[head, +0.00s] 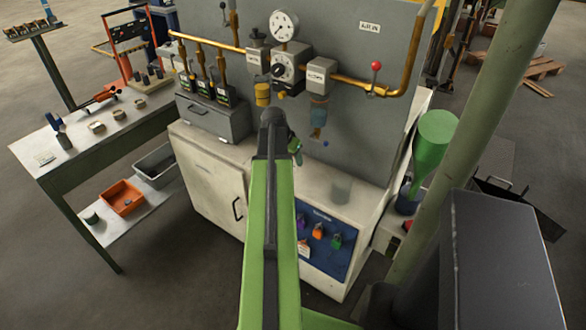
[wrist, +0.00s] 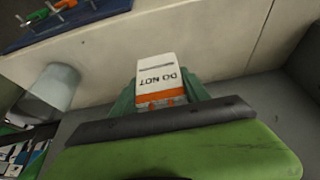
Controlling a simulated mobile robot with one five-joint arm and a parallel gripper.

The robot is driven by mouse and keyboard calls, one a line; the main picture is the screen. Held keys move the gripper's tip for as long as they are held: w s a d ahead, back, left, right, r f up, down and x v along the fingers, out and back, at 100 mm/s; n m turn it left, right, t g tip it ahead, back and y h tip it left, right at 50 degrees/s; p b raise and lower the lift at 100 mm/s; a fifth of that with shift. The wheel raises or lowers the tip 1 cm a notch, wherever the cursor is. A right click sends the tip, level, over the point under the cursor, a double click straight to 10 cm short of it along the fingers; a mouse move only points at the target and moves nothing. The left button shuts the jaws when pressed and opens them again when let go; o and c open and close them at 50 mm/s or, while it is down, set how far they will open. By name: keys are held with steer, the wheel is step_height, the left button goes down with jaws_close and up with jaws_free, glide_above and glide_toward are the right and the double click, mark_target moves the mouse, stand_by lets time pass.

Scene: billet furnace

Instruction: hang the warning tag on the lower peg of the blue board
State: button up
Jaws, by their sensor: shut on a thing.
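The warning tag (wrist: 158,78), white with "DO NOT" lettering and an orange band, is between the green jaws of my gripper (wrist: 158,98). In the head view, my gripper (head: 296,150) is mostly hidden behind my arm, above the pale cabinet top, and I cannot make out the held tag there. The blue board (head: 338,258) is on the cabinet front, below and to the right of my gripper. It carries purple, orange and green padlocks and a small whitish piece at lower left. Part of the board (wrist: 95,22) shows at the wrist view's upper left. I cannot pick out the lower peg.
A translucent cylinder (head: 341,189) stands on the cabinet top (head: 370,187). Pipes and a gauge (head: 284,25) fill the grey panel behind. A green post (head: 475,130) and green funnel (head: 432,145) stand at right. A workbench (head: 85,140) is at left.

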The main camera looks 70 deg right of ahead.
steer(key=shift+f+b, duration=2)
steer(key=shift+f, duration=0.35)
steer(key=o, duration=1.4)
steer(key=shift+r, duration=0.1)
steer(key=shift+c, duration=0.2)
steer(key=shift+r, duration=0.1)
steer(key=a+p+v, duration=0.1)
steer(key=p+v, duration=1.5)
steer(key=v, duration=0.1)
steer(key=shift+w, duration=0.15)
